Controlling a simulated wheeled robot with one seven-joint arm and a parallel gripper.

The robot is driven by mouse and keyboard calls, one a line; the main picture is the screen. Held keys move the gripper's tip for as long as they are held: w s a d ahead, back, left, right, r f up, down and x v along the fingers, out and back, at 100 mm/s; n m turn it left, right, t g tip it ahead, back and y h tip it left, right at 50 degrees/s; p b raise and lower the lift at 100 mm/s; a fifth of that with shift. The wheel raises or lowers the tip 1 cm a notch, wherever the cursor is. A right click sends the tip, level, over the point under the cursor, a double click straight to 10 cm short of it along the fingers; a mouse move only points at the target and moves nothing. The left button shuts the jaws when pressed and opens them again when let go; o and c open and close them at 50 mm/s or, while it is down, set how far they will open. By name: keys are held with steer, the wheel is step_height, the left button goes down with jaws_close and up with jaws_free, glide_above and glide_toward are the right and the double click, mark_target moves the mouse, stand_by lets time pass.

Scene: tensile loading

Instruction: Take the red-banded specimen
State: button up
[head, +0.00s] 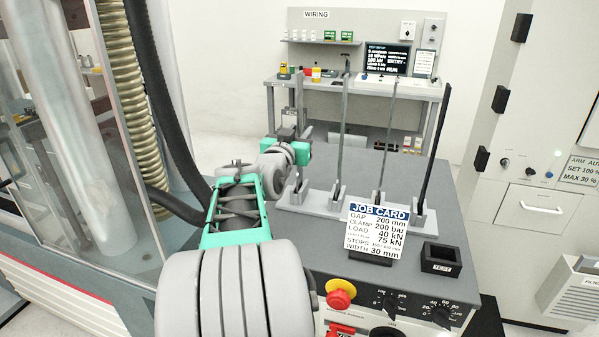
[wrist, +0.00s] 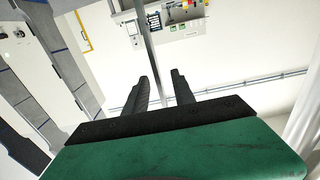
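Several long flat specimens stand upright in grey holders on the bench top in the head view: a dark grey one (head: 343,125), a lighter grey one (head: 388,130) and a black one (head: 435,150). A further grey bar (head: 299,88) rises behind my gripper (head: 297,132), above the leftmost holder (head: 298,190). I cannot make out a red band on any of them. In the wrist view my gripper (wrist: 160,76) is open, its two black fingers apart.
A job card (head: 377,230) and a small black test box (head: 440,258) stand at the bench front. A red stop button (head: 340,293) is on the panel below. A wiring bench (head: 365,88) stands behind, a machine with a clear door at left, a cabinet (head: 515,170) at right.

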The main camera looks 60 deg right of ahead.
steer(key=shift+c, duration=0.4)
jaws_close()
stand_by(0.8)
steer(key=shift+r, duration=0.1)
